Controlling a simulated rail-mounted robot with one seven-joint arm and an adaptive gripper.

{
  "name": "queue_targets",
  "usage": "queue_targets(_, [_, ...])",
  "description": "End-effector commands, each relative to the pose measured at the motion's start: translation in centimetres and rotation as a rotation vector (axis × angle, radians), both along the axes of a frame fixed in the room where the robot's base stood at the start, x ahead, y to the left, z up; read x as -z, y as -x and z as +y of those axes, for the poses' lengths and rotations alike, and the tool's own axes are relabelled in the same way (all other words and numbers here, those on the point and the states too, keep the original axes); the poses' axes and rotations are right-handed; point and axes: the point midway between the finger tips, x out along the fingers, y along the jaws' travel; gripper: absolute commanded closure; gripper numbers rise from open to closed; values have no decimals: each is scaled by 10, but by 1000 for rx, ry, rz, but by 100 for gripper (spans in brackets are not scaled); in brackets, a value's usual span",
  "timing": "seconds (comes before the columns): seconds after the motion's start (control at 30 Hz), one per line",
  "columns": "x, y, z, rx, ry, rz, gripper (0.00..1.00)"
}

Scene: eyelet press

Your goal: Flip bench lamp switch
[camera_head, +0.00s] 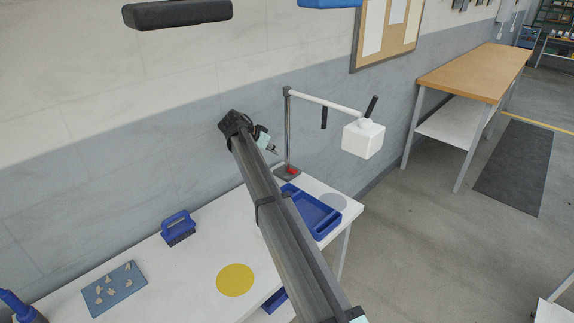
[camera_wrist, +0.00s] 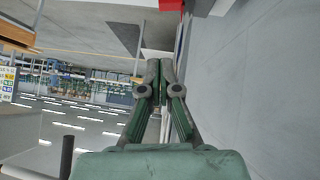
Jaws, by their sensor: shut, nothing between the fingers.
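The bench lamp has a grey post (camera_head: 287,130), a white arm and a white box-shaped head (camera_head: 363,140) reaching to the right. A red part, probably its switch (camera_head: 291,171), sits on the dark base at the post's foot. My gripper (camera_head: 274,150) is just left of the post in the head view, above the red part and apart from it. In the wrist view my gripper (camera_wrist: 160,66) is shut and empty. A red patch (camera_wrist: 171,4) shows at that view's top edge; I cannot tell if it is the switch.
A blue tray (camera_head: 312,211) lies on the white table (camera_head: 200,255), partly behind my arm. A blue brush (camera_head: 179,228), a yellow disc (camera_head: 235,280) and a blue mat (camera_head: 114,289) with small pieces are further left. The wall (camera_head: 130,150) rises close behind my gripper.

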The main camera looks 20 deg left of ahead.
Motion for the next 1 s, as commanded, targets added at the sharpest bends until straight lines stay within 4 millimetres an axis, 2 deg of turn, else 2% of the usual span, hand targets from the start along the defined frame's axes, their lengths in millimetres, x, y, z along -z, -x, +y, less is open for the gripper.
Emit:
queue_targets(0.27, [19, -19, -11, 2, 1, 1, 100])
queue_targets(0.63, [67, -63, -36, 2, 1, 1, 100])
queue_targets(0.8, [91, -60, -40, -1, 2, 1, 100])
queue_targets(1.0, [105, -59, -42, 1, 1, -1, 100])
